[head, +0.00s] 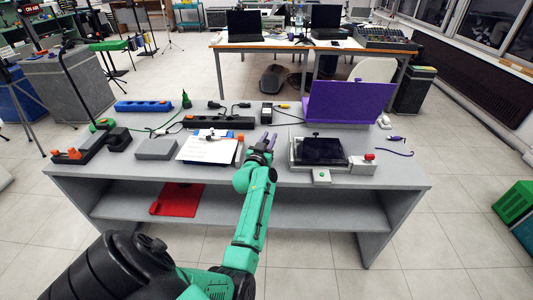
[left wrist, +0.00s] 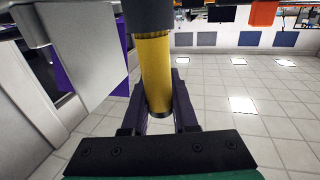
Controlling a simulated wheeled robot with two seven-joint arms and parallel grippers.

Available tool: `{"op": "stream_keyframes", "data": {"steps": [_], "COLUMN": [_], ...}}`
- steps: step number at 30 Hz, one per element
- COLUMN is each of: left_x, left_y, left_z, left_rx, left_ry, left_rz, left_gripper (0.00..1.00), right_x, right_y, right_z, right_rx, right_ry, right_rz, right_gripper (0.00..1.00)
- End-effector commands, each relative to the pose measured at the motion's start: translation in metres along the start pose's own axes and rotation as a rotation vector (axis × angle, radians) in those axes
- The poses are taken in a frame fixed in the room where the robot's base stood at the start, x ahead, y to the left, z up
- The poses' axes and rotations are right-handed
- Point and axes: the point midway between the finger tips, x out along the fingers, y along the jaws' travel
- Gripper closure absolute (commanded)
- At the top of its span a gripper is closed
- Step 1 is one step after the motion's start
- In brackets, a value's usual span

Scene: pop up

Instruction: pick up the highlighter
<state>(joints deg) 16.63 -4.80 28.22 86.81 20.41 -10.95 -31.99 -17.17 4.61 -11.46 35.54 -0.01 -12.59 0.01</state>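The highlighter (left wrist: 155,65) is a yellow cylinder with a dark grey cap and a dark ring at its lower end. In the left wrist view it runs from the top edge down between the two dark fingers, with floor behind it. My left gripper (left wrist: 160,105) has a finger against each side of it and looks shut on it. In the head view the left gripper (head: 266,143) is over the desk (head: 240,178), right of the clipboard with white paper (head: 205,150). The highlighter cannot be made out there. My right gripper is not in view.
A purple laptop (head: 347,102) and a black-screened device (head: 320,150) stand to the right of the gripper. Power strips (head: 218,122), a grey box (head: 156,149) and cables crowd the left and back. A red item (head: 178,199) lies on the lower shelf.

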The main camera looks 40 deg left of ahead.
Motion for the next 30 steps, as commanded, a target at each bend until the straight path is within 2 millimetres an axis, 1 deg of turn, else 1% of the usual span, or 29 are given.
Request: {"op": "stream_keyframes", "data": {"steps": [9,11,14,17,20,23,27,30], "left_x": [0.000,0.000,0.000,0.000,0.000,0.000,0.000,0.000], "left_y": [0.000,0.000,0.001,0.001,0.001,0.001,0.000,0.000], "left_z": [0.000,-0.004,-0.014,-0.033,-0.058,-0.089,-0.138,-0.168], "left_rx": [0.000,0.000,-0.001,-0.002,-0.002,-0.001,-0.001,0.001], "left_ry": [-0.001,0.000,0.002,0.003,0.005,0.006,0.008,0.006], "left_rz": [0.001,0.000,0.001,0.000,0.000,0.000,-0.001,0.000], "left_gripper": [1.00,1.00,1.00,1.00,1.00,1.00,1.00,1.00], "right_x": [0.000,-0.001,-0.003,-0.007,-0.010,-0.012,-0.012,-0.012], "right_y": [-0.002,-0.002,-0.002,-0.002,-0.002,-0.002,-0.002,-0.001], "right_z": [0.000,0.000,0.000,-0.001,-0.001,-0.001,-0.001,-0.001], "right_rx": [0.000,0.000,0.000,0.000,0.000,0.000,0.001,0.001], "right_ry": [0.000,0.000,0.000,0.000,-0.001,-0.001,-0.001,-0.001], "right_rz": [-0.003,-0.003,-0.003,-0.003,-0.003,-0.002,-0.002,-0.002], "right_gripper": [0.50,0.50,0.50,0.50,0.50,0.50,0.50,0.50]}}
